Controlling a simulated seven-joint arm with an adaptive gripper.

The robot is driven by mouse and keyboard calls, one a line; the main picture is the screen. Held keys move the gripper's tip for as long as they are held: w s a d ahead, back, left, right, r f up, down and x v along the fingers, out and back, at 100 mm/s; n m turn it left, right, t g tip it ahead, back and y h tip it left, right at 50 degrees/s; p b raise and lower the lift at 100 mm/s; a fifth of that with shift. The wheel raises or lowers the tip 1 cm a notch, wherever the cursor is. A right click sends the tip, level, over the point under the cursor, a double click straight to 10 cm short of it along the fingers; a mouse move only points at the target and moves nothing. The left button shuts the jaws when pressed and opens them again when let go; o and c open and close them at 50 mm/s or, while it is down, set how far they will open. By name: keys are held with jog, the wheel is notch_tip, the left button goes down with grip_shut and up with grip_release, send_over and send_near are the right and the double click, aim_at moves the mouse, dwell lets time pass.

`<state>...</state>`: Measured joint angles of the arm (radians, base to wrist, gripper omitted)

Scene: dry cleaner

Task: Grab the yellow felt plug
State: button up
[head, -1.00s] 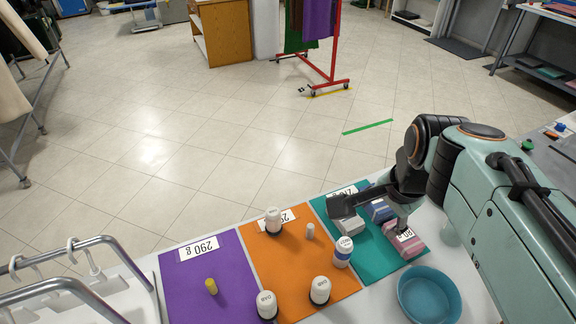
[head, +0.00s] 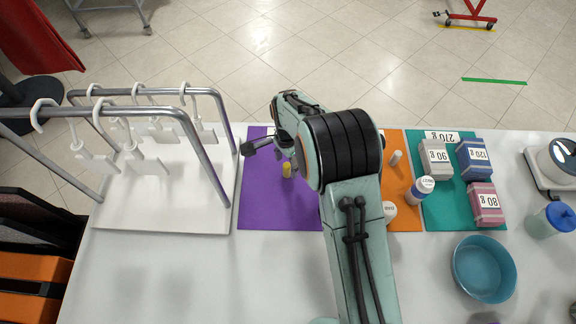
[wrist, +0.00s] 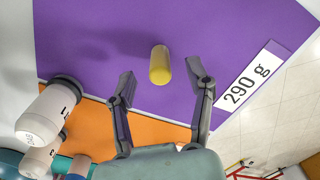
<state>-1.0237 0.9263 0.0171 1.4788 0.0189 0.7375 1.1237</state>
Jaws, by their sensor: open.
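The yellow felt plug (head: 287,169) stands on the purple mat (head: 262,205) in the head view, close to my gripper (head: 268,148), which my arm partly hides. In the wrist view the plug (wrist: 160,65) is a small yellow cylinder on the purple mat (wrist: 95,40). My gripper (wrist: 160,80) is open there, with one dark finger on each side of the plug. Both fingers look apart from it, and nothing is held. How high the fingertips are above the mat is hard to tell.
A 290 g label (wrist: 248,85) lies beside the plug. White bottles (wrist: 48,112) stand on the orange mat (head: 398,145). Boxes (head: 474,158) sit on the teal mat (head: 462,215). A hanger rack (head: 205,165) stands left of the purple mat. A blue bowl (head: 484,268) is at right.

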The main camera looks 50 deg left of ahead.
jog(key=shift+f, duration=0.9)
jog(key=c, duration=0.9)
jog(key=shift+o, duration=0.2)
jog(key=shift+r, duration=0.1)
